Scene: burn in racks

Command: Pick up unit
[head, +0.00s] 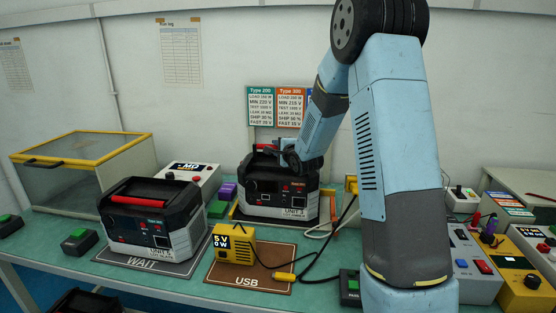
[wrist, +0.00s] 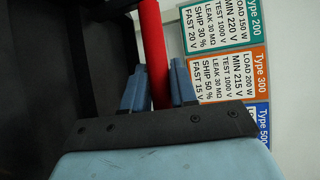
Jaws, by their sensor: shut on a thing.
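A dark grey and black power unit (head: 279,196) with a red stripe stands upright at the back, over a yellow-edged spot on the bench. My gripper (head: 287,158) reaches its top from the right. In the wrist view, my gripper (wrist: 158,92) has its two blue fingers on either side of the unit's red handle bar (wrist: 152,40), closed on it. The unit's dark body (wrist: 65,70) fills the left of that view. I cannot tell whether its base is clear of the bench. A similar unit (head: 150,222) stands on the WAIT mat (head: 146,262) at front left.
A yellow 5 V 0 W box (head: 234,244) sits on the USB mat (head: 270,278), its black cable trailing right. A yellow-framed clear case (head: 78,165) stands at back left. Testers (head: 470,262) crowd the right. Type cards (head: 275,106) hang on the wall behind.

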